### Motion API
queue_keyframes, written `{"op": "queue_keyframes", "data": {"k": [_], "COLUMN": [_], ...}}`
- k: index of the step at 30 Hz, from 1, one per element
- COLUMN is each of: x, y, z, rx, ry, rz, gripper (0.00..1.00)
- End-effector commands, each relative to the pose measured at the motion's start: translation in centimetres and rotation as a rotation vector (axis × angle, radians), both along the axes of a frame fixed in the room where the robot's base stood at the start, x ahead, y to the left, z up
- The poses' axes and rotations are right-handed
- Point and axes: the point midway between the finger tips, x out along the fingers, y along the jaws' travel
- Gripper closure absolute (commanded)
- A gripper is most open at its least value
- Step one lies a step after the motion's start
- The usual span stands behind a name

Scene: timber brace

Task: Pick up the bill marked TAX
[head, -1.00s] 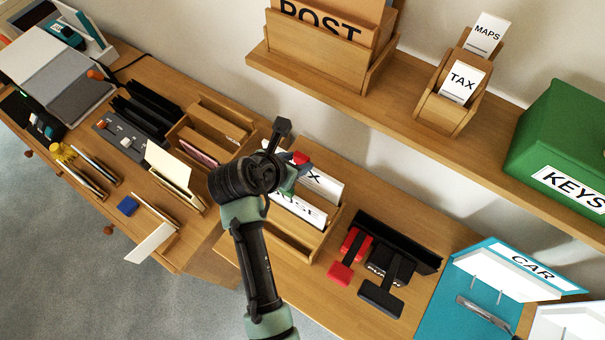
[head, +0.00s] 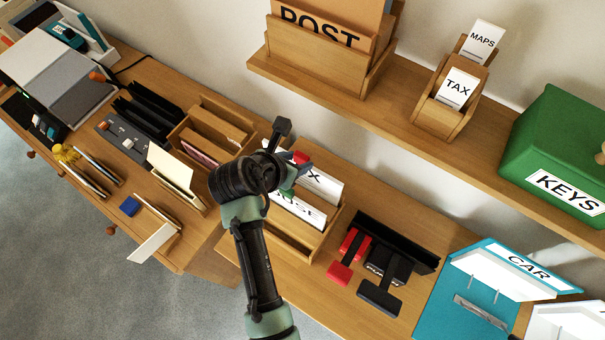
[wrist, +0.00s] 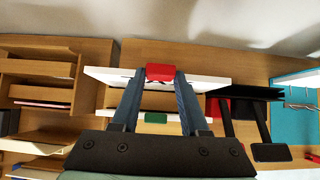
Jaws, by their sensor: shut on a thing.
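A white bill whose lettering ends in X (head: 325,187) stands in a wooden rack (head: 312,252) on the desk; the rest of its word is hidden by my arm. A red tab (wrist: 161,72) is at its top edge. My gripper (wrist: 160,82) is shut on this bill at the red tab, one finger on each side. In the head view my gripper (head: 296,160) is mostly hidden behind my wrist. A second white bill (head: 300,213), lettering ending in USE, stands in front of it, with a green tab (wrist: 156,117). I cannot tell whether the held bill is raised.
A shelf above holds a POST box (head: 318,55), a wooden holder (head: 437,118) with TAX and MAPS cards, and a green KEYS box (head: 550,150). Red and black stamps (head: 380,297) and a blue CAR tray (head: 445,310) lie right of the rack. Another divided rack (head: 212,125) stands left.

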Motion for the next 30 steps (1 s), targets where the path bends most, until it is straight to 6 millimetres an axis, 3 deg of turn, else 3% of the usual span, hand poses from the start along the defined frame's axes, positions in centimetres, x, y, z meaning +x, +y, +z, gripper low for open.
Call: {"op": "queue_keyframes", "data": {"k": [30], "x": [0.0], "y": [0.0], "z": [2.7], "rx": [-0.001], "ry": [-0.002], "rz": [0.001], "gripper": [1.0]}}
